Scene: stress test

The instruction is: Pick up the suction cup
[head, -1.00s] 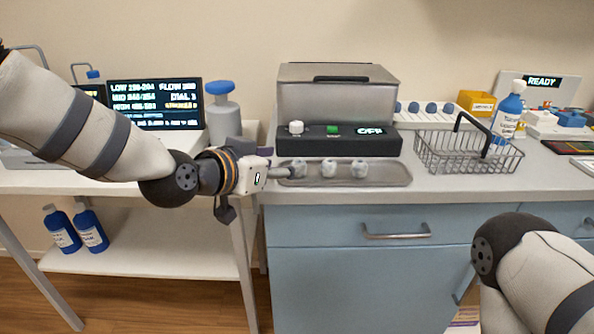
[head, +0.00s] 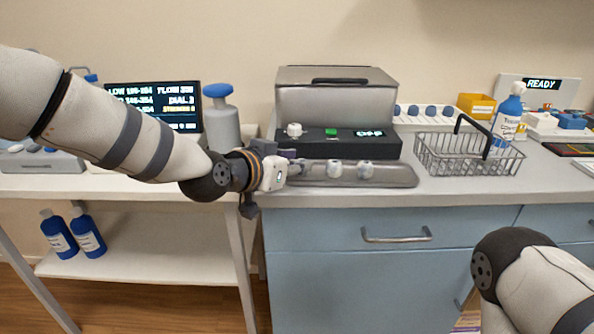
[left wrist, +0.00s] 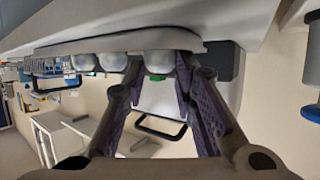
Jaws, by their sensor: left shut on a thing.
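Several small whitish rounded cups stand in a row on a grey tray (head: 395,181). In the head view the middle cup (head: 335,169) and the right cup (head: 365,170) show clearly. The left cup is mostly hidden by my left gripper (head: 297,168). In the left wrist view, which is upside down, that suction cup (left wrist: 160,64) sits between the purple fingers of my left gripper, which is shut on it. The cup still appears to be at the tray. My right arm shows at the lower right; its gripper is out of view.
A grey lidded machine (head: 337,105) with a black control panel stands right behind the tray. A wire basket (head: 468,155) is to the right on the counter. A blue-capped bottle (head: 221,115) stands at left beside a display screen (head: 160,105).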

